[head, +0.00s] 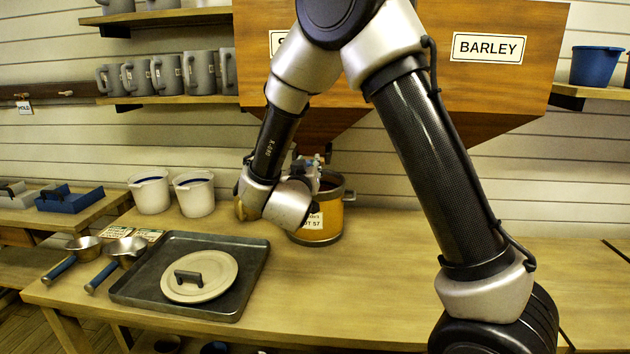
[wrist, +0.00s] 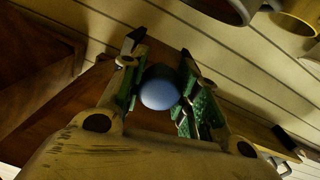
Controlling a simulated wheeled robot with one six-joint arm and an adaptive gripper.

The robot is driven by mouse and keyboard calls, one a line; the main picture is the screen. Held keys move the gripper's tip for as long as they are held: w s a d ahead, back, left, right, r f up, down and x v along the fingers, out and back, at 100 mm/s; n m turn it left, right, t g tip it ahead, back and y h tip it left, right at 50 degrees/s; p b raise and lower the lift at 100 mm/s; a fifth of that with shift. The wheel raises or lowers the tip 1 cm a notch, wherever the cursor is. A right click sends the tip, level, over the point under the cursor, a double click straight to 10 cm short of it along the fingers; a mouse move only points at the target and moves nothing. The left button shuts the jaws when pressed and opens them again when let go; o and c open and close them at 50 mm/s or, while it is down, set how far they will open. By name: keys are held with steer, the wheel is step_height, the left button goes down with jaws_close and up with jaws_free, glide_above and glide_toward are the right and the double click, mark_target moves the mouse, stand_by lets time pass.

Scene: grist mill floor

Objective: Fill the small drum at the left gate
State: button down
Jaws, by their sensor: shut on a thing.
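A yellow drum (head: 322,232) with a dark rim and a white lot label stands on the bench under the left hopper spout (head: 318,135). My wrist and arm hide part of it, and its contents are not visible. In the wrist view my gripper (wrist: 162,78) is shut on a round blue knob (wrist: 160,94), with green pads on both sides of it. In the head view the gripper is mostly hidden at the drum's upper left, below the spout. The left hopper's label (head: 277,42) is mostly covered by my arm; the right one reads BARLEY (head: 488,47).
A dark tray (head: 225,308) holds a beige round lid (head: 200,276). Two metal scoops (head: 125,249) lie left of it. Two white buckets (head: 194,194) stand behind. Grey mugs (head: 168,75) line a shelf; a blue tub (head: 594,66) sits at right. The bench's right side is clear.

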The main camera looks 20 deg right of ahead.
steer(key=shift+r+v, duration=0.2)
steer(key=shift+v, duration=1.1)
steer(key=shift+s+a, duration=0.15)
steer(key=shift+s, duration=0.05)
steer(key=shift+f, duration=0.1)
stand_by(4.2)
